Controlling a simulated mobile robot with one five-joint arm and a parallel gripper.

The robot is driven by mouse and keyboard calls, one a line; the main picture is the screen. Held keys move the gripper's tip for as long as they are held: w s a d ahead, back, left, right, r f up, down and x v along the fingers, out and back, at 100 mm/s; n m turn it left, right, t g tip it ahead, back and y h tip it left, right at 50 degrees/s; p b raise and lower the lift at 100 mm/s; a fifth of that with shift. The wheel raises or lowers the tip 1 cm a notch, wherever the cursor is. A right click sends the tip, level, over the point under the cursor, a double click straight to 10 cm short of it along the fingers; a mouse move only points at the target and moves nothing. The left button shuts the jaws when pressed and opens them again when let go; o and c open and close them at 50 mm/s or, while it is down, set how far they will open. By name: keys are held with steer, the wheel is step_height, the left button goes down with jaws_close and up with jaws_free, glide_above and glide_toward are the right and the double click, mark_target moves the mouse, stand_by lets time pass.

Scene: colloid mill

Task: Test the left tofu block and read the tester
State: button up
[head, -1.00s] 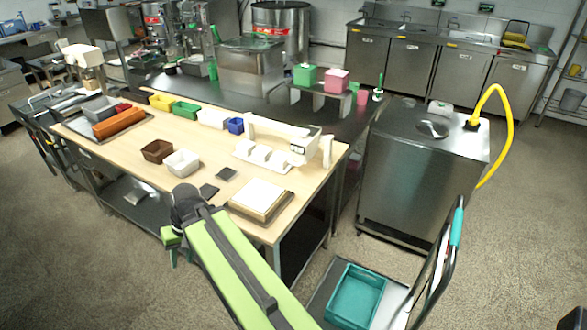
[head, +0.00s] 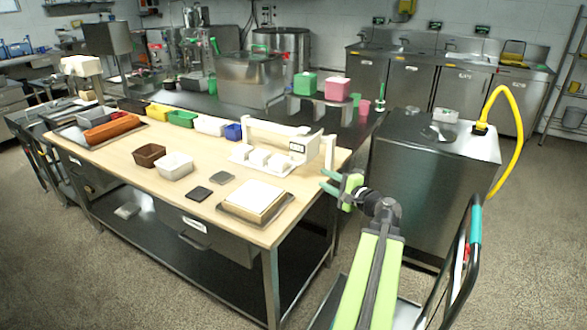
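Several white tofu blocks stand in a row on a white base on the wooden table; the left one (head: 241,152) is at the row's left end. The white tester (head: 297,147) stands behind and right of them, with a long horizontal arm and a small display too small to read. My gripper (head: 326,182) is at the table's right edge, right of the blocks and apart from them. Its green fingers point left, spread apart with nothing between them.
The wooden table (head: 120,160) also holds a board with a pale slab (head: 255,198), dark square pads (head: 200,193), a brown bin (head: 149,155) and a white bin (head: 174,165). A steel cabinet (head: 425,170) stands to the right, beside a cart handle (head: 475,225).

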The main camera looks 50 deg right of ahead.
mark_target(294, 163)
steer(key=w, duration=0.5)
steer(key=w+d+f+b, duration=0.1)
steer(key=w, duration=0.5)
steer(key=w+d, duration=0.1)
steer(key=w, duration=0.5)
steer(key=shift+d+f+b, duration=0.1)
steer(key=shift+f+b, duration=0.2)
steer(key=shift+f, duration=0.05)
steer(key=shift+c, duration=0.3)
steer(key=shift+s, duration=0.1)
jaws_close()
